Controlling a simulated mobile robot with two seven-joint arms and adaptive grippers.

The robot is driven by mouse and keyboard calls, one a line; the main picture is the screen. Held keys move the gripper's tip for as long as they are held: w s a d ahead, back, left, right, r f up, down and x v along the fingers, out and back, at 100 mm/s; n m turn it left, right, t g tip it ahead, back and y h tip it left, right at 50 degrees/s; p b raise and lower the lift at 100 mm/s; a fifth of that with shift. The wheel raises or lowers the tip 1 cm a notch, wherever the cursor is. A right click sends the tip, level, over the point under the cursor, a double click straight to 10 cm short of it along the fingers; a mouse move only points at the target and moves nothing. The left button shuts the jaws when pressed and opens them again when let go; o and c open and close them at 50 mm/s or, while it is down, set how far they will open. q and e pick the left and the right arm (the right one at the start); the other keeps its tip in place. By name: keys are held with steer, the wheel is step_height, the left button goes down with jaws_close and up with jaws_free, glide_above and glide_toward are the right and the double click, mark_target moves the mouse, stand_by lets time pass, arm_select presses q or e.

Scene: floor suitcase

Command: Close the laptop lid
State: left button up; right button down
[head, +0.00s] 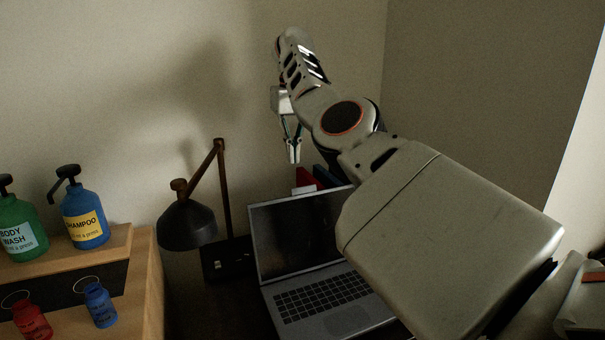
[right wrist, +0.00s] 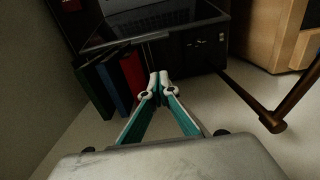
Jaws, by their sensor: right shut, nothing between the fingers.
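The laptop (head: 330,292) stands open on a dark desk in the head view, its black screen (head: 295,238) raised and its keyboard facing up. My right forearm covers its right side. My right gripper (head: 294,157) is shut and empty, pointing down above and behind the lid's top edge, apart from it. In the right wrist view, the closed fingertips (right wrist: 158,76) meet in front of a dark panel with a thin light edge (right wrist: 150,36), which looks like the lid. My left gripper is out of view.
A desk lamp (head: 188,222) and a dark box (head: 228,260) stand left of the laptop. Books (right wrist: 118,80) stand upright behind it, near the wall. A wooden shelf at left holds a green bottle (head: 20,228), a shampoo bottle (head: 84,218) and small red and blue bottles.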

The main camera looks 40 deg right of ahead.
arm_select(q)
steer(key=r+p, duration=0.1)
steer(key=p, duration=0.1)
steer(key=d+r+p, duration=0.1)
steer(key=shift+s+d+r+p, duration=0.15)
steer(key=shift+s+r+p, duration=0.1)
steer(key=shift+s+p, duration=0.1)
arm_select(e)
steer(key=s+a+f, duration=0.1)
steer(key=s+f, duration=0.2)
steer(key=f, duration=0.3)
steer(key=shift+s, duration=0.25)
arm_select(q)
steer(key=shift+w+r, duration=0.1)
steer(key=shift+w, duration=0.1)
arm_select(e)
steer(key=shift+d, duration=0.1)
